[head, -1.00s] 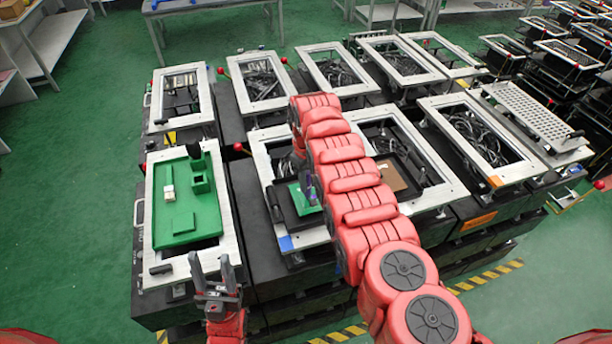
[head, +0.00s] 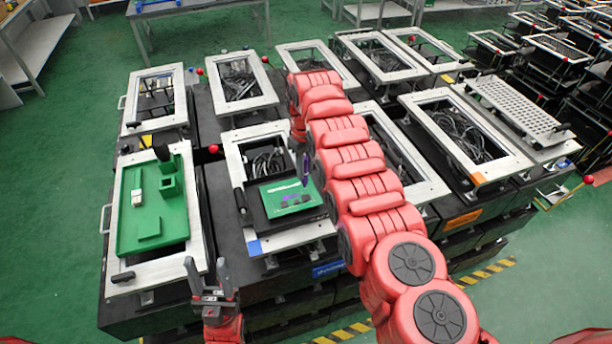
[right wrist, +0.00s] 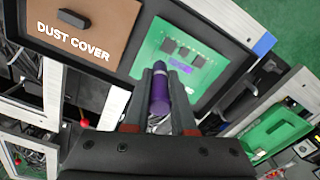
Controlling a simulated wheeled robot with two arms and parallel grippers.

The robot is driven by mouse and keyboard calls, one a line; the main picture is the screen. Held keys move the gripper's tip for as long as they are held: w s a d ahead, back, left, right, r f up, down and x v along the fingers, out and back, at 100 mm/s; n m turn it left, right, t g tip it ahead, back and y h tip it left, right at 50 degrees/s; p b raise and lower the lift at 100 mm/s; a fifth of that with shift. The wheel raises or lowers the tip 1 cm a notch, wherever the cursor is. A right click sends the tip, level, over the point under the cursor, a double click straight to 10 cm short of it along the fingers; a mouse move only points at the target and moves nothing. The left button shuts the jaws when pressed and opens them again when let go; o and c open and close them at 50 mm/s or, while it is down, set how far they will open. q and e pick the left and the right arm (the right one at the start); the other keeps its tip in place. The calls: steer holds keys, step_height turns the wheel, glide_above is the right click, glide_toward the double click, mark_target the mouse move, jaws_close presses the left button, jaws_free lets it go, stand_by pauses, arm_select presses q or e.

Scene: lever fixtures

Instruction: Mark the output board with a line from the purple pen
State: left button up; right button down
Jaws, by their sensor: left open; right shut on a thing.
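The purple pen (right wrist: 160,97) is held between the fingers of my right gripper (right wrist: 160,85). In the head view the purple pen (head: 305,167) stands roughly upright over the far edge of the green output board (head: 302,203); the gripper is hidden by my right arm. The output board also shows in the right wrist view (right wrist: 196,77), with dark chips and a purple mark on it. I cannot tell whether the tip touches the board. My left gripper (head: 211,280) is open and empty, in front of the left fixture.
A green tray (head: 127,235) with a green block holder (head: 168,185) and a white block (head: 138,197) sits in the left fixture. A brown dust cover (right wrist: 95,20) lies beside the board. Framed fixtures with cables surround it. Red-knobbed levers stand between them.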

steer(key=shift+s+a+r, duration=0.1)
steer(key=shift+a+r, duration=0.1)
steer(key=shift+r, duration=0.45)
steer(key=shift+s+a+r, duration=0.1)
steer(key=shift+a+r, duration=0.05)
steer(key=shift+r, duration=0.45)
steer(key=shift+w+d+r+b, duration=0.1)
steer(key=shift+d+r+b, duration=0.2)
steer(key=shift+r, duration=0.35)
steer(key=shift+a+r, duration=0.15)
steer(key=shift+r, duration=0.75)
